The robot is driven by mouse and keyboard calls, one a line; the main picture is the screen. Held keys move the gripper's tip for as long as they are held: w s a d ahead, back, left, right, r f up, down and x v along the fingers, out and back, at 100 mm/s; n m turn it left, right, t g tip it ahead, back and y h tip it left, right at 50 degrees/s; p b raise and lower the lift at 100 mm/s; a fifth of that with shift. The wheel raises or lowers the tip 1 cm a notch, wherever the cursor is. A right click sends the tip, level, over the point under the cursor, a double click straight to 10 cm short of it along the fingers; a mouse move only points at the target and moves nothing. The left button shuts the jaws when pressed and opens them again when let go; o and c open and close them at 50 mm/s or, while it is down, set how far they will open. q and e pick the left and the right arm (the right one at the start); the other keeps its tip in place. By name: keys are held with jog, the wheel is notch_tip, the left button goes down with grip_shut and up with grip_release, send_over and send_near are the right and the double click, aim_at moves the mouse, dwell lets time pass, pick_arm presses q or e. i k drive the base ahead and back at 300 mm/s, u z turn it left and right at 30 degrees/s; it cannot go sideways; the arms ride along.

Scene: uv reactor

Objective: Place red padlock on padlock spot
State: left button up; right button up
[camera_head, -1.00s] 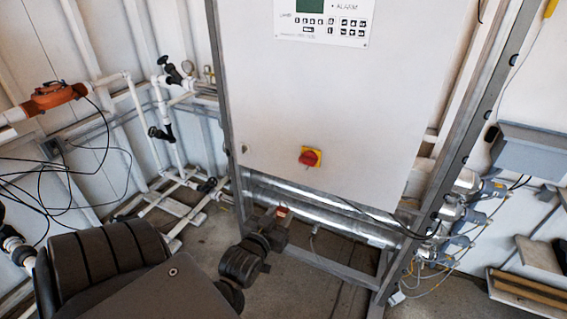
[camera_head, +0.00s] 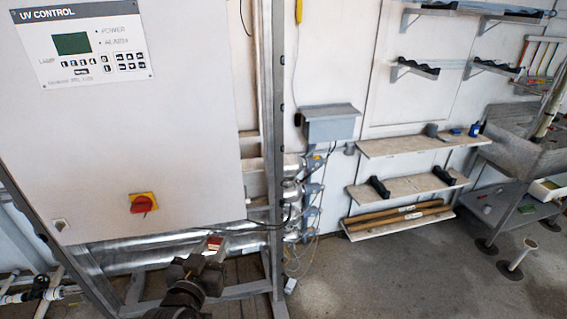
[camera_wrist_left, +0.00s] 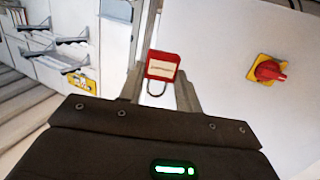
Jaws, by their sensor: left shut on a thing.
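The red padlock (camera_head: 214,242) has a pale label and sits at the tip of my left gripper (camera_head: 207,256), low in front of the white UV control cabinet. In the left wrist view the padlock (camera_wrist_left: 162,66) is held between the fingers of the left gripper (camera_wrist_left: 162,85), with its metal shackle pointing back toward the palm. The left gripper is shut on it. I cannot pick out a marked padlock spot for certain. My right gripper is out of view.
The UV control cabinet (camera_head: 130,120) carries a red and yellow rotary switch (camera_head: 143,203). Steel pipes run below it. To the right are a grey box (camera_head: 329,124), wall shelves (camera_head: 410,146) and a sink (camera_head: 520,155). Open floor (camera_head: 400,270) lies at front right.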

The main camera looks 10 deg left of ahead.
aim_at(438, 143)
jog(key=z, duration=0.75)
jog(key=i, duration=0.9)
jog(key=z, duration=1.5)
jog(key=i, duration=3.55)
jog(key=u, duration=1.3)
jog(key=i, duration=1.15)
jog(key=u, duration=1)
